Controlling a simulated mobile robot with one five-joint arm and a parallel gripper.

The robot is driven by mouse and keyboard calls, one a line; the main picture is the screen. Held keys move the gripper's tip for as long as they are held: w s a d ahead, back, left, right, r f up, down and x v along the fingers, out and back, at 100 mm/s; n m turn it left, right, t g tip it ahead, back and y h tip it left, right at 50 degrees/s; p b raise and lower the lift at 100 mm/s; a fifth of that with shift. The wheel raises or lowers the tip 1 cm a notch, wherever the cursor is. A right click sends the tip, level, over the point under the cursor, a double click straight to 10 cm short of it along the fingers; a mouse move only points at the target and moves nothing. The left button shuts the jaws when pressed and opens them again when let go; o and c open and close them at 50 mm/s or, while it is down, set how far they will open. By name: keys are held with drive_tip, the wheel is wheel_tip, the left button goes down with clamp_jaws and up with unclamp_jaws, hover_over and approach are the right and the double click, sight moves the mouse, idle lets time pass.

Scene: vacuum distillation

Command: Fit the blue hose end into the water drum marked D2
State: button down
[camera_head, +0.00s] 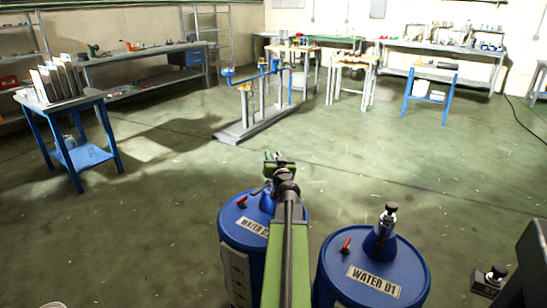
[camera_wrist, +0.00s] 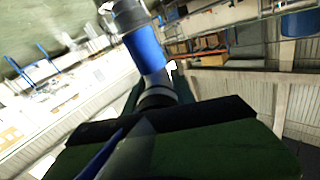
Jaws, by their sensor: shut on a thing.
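The left blue drum (camera_head: 236,238) stands under my arm. Its label reads WATER and a D, with the end of the marking hidden by my arm. A blue cone (camera_head: 267,203) on its lid is partly hidden behind my arm. My gripper (camera_head: 279,163) is raised over the far side of this drum, and is small and dark in the head view. In the wrist view my gripper (camera_wrist: 156,98) is shut on a blue cylinder with a grey metal end, which looks like the blue hose end (camera_wrist: 147,48). It points up and away from the jaws.
A second blue drum marked WATER D1 (camera_head: 408,268) stands to the right, with a cone and metal fitting (camera_head: 388,214) on its lid. A pipe stand (camera_head: 250,112) stands beyond the drums. A blue table (camera_head: 70,108) is at left. The floor between is clear.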

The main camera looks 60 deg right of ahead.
drive_tip(key=shift+f+b, duration=0.9)
drive_tip(key=shift+f, duration=0.1)
drive_tip(key=c, duration=1)
unclamp_jaws()
drive_tip(key=shift+o, duration=0.2)
drive_tip(key=shift+a, duration=0.1)
